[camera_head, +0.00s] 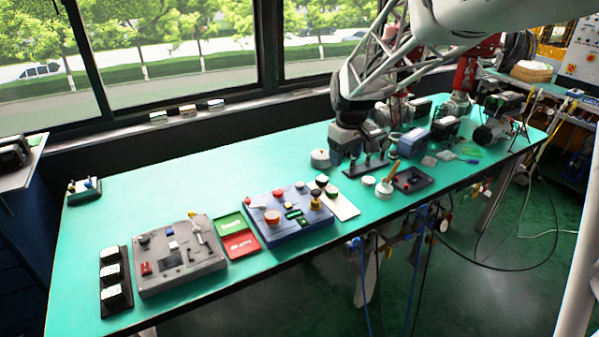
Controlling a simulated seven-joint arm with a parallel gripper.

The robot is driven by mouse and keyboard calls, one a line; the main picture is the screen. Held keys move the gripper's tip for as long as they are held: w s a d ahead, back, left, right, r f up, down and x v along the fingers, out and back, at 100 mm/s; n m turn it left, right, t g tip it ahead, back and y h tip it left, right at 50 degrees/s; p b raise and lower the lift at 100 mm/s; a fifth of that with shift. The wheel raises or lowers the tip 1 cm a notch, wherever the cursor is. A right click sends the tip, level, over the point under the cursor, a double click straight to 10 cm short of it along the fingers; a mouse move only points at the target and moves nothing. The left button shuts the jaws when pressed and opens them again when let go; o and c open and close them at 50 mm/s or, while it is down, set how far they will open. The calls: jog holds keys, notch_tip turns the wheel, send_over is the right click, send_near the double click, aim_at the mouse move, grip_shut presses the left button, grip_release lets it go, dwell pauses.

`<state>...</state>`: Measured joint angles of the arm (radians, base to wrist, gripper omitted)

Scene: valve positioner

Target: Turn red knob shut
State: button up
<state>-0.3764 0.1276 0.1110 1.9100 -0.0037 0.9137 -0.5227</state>
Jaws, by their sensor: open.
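A blue control box (290,222) stands in the middle of the table near the front edge. A round red knob (272,217) sits on its top at the left side, and a smaller red-and-white part (257,203) lies behind it. The knob's turn angle is too small to tell. My gripper (356,162) points down over the table, to the right of and behind the blue box. Its fingers look apart, with nothing clearly held. It is well away from the red knob.
A grey control box (180,262) with a red button stands left, with green and red cards (240,243) between the boxes. A black strip of switches (115,280) is farther left. A white round part (320,158) and a dark tray (412,180) are near my gripper.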

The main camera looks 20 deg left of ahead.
jog(key=w+a+f+n, duration=0.1)
jog(key=w+a+f, duration=0.25)
jog(key=a, duration=0.25)
jog(key=w+a+f+n, duration=0.2)
jog(key=w+a+f, duration=0.1)
jog(key=a+f, duration=0.25)
jog(key=n+g, duration=0.1)
jog(key=n, duration=0.1)
send_over(278, 191)
notch_tip(278, 191, down, 8)
jog(key=shift+a, duration=0.1)
jog(key=shift+f, duration=3.9)
jog(key=shift+c, duration=0.4)
jog(key=c, duration=0.8)
jog(key=shift+c, duration=0.2)
